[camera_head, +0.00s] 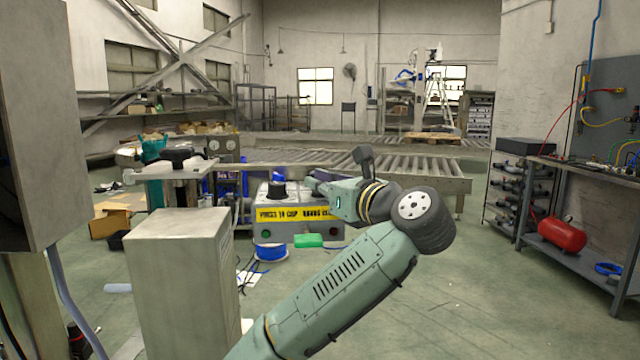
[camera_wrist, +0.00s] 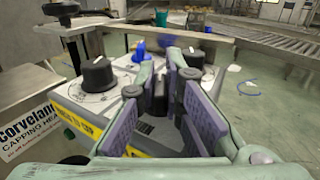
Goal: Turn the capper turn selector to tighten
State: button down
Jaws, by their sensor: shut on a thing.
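The capper's control box (camera_head: 268,228) is pale, with a yellow lettered strip across its front. In the wrist view its top (camera_wrist: 120,78) lies under my gripper (camera_wrist: 160,85). The fingers are shut on a dark upright piece (camera_wrist: 160,98), which looks like the turn selector. The fingers hide much of it, so its pointing direction cannot be read. A larger black knob (camera_wrist: 97,74) on a round pale plate stands to the left, clear of the fingers; it also shows in the head view (camera_head: 276,192). In the head view my gripper (camera_head: 316,184) is over the box's right part, hiding the selector.
A black knob-like part (camera_wrist: 193,57) shows beyond the right finger. A grey cabinet (camera_head: 180,280) stands at front left. A roller conveyor (camera_head: 370,178) runs behind the box. A bench with a red tank (camera_head: 562,234) is at right. The floor between is mostly clear.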

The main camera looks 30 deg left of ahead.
jog(key=shift+g, duration=0.3)
jog(key=c, duration=1.7)
grip_release()
jog(key=v, duration=0.5)
jog(key=shift+w+d+r, duration=0.1)
jog(key=shift+w+d, duration=0.1)
jog(key=shift+w, duration=0.2)
jog(key=v, duration=0.7)
jog(key=shift+s+a+f, duration=0.2)
jog(key=shift+s+f, duration=0.1)
jog(key=shift+s, duration=0.1)
